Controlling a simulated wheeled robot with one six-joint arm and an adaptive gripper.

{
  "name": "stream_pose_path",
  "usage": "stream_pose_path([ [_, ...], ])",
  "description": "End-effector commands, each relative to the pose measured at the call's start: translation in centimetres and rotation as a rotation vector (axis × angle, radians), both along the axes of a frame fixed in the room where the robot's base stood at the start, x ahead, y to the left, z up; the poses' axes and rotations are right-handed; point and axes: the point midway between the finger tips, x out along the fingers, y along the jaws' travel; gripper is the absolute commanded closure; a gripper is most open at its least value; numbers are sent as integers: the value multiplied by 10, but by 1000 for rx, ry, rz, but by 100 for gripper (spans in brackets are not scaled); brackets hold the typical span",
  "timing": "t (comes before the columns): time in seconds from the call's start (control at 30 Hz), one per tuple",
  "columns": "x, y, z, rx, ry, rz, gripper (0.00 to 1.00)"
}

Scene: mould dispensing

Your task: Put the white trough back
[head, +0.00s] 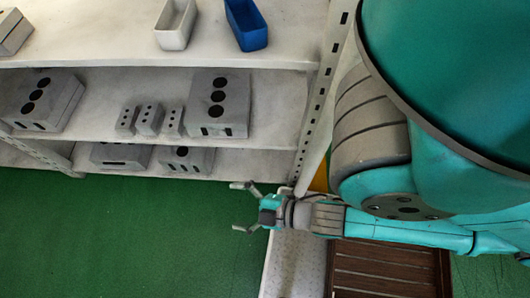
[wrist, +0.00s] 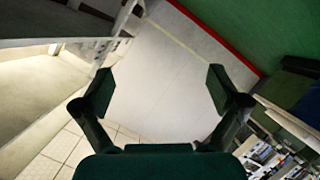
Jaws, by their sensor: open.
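A white trough (head: 176,24) stands on the top shelf board, left of a blue trough (head: 246,24) and apart from it. My gripper (head: 238,208) is open and empty. It is out in front of the shelf unit, lower in the picture than the white trough and well apart from it. In the wrist view my gripper (wrist: 160,85) has its two fingers spread wide with nothing between them. The white trough does not show in the wrist view.
The shelf unit's top board (head: 100,45) has bare room left of the white trough. Grey moulds with dark holes (head: 217,103) stand on the lower boards. A perforated shelf post (head: 325,90) is beside my arm. A brown slatted surface (head: 385,270) lies below my arm. Green floor is clear.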

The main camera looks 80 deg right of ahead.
Motion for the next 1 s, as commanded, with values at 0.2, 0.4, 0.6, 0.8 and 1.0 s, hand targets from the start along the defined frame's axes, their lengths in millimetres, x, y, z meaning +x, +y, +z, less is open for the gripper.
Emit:
stream_pose_path([
  [0.2,-54,9,28,445,-46,-104,3],
  [0.4,-71,8,42,624,-73,-160,3],
  [0.6,-72,8,44,642,-76,-165,3],
  [0.8,-72,8,44,640,-76,-164,3],
  [1.0,-72,8,44,639,-76,-164,3],
])
